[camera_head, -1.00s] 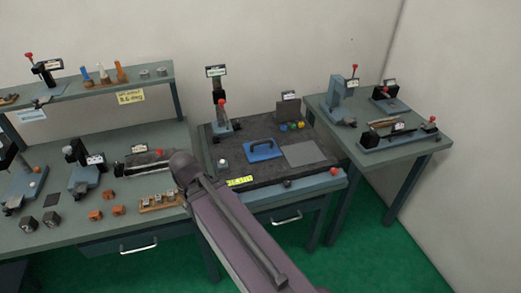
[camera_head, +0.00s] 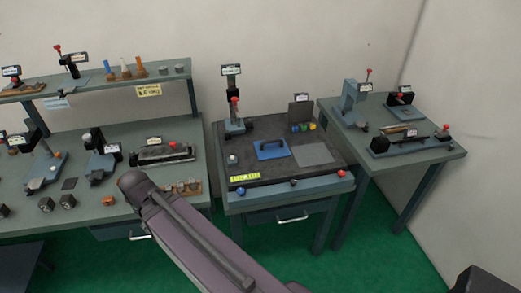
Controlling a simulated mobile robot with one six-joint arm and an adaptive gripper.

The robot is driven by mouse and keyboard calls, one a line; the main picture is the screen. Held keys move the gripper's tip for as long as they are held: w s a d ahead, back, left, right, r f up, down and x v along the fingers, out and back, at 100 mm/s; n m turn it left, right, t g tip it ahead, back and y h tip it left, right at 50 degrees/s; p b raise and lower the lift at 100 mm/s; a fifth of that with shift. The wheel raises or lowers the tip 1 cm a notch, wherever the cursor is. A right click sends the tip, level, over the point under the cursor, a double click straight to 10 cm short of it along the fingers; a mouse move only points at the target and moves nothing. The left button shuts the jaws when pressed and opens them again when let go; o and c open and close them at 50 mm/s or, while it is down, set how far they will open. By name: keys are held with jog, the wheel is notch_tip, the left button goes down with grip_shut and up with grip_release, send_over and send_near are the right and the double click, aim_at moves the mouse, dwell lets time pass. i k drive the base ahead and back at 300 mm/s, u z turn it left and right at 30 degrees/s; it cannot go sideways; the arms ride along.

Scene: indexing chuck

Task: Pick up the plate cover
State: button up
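A blue plate with a raised dark handle (camera_head: 272,149), which looks like the plate cover, lies flat on the dark surface plate (camera_head: 262,173) of the middle bench. A flat grey square (camera_head: 312,153) lies just to its right. Nothing holds or covers the blue plate. My purple-grey arm link crosses the lower middle of the view, in front of the left bench. My gripper does not show clearly. A dark shape cut off at the bottom right corner cannot be identified.
A yellow label (camera_head: 245,178) marks the front edge. The left bench (camera_head: 40,218) and right table (camera_head: 436,160) carry fixtures. Green floor is clear between the benches.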

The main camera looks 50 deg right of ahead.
aim_at(272, 149)
jog(key=u, duration=0.35)
jog(key=k, duration=1.2)
jog(key=z, duration=0.95)
jog(key=i, duration=1)
jog(key=z, duration=0.05)
